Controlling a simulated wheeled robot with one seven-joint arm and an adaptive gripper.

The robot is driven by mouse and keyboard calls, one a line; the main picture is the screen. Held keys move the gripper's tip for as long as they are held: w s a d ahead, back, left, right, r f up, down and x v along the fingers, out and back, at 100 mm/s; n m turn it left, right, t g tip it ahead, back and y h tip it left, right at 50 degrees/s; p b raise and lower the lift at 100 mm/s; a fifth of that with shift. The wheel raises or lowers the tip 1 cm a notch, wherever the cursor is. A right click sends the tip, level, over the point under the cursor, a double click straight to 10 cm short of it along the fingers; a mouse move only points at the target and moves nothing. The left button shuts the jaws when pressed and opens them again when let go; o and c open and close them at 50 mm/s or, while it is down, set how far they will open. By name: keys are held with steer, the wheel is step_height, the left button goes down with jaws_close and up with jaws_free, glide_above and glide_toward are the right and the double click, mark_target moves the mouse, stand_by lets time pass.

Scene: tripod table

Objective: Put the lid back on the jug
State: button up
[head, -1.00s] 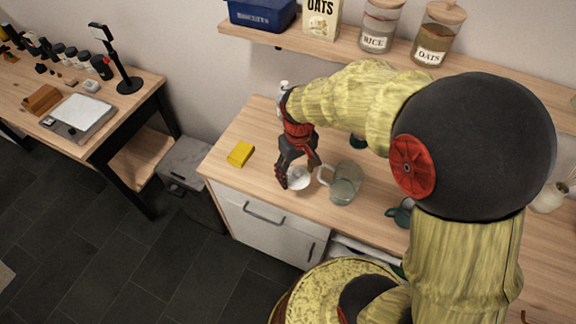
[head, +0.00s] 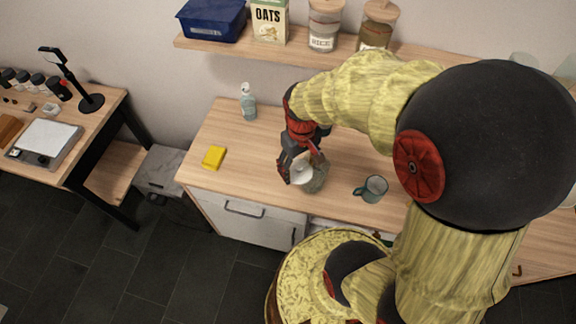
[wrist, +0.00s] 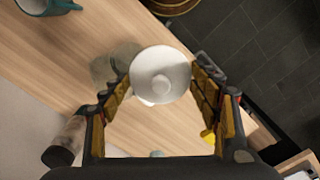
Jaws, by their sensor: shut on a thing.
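The white round lid (head: 302,175) is held in my gripper (head: 300,170). In the wrist view the lid (wrist: 160,75) sits between the two fingertips, its knob facing the camera. The clear glass jug (head: 317,180) stands on the wooden counter, just right of the lid and partly hidden by it and my gripper. In the wrist view the jug (wrist: 112,66) shows at the upper left, partly behind the lid and a finger. The lid overlaps the jug in both views, but looks off to one side of it. I cannot tell the gap between them.
A teal mug (head: 371,189) stands on the counter right of the jug. A yellow sponge (head: 214,158) lies to the left and a soap bottle (head: 248,102) stands at the back. A shelf (head: 290,50) with jars runs above. The counter between sponge and gripper is clear.

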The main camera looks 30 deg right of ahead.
steer(key=d+r+p, duration=0.5)
steer(key=d+p, duration=0.1)
steer(key=p, duration=0.1)
step_height(320, 180, down, 7)
steer(key=w+d+n+b, duration=0.1)
steer(key=w+b, duration=0.1)
steer(key=b, duration=0.2)
steer(key=shift+d, duration=0.4)
steer(key=shift+w+f, duration=0.1)
steer(key=shift+f, duration=0.15)
stand_by(2.3)
steer(key=o, duration=1)
steer(key=shift+o, duration=0.5)
steer(key=o, duration=0.4)
steer(key=shift+c, duration=0.2)
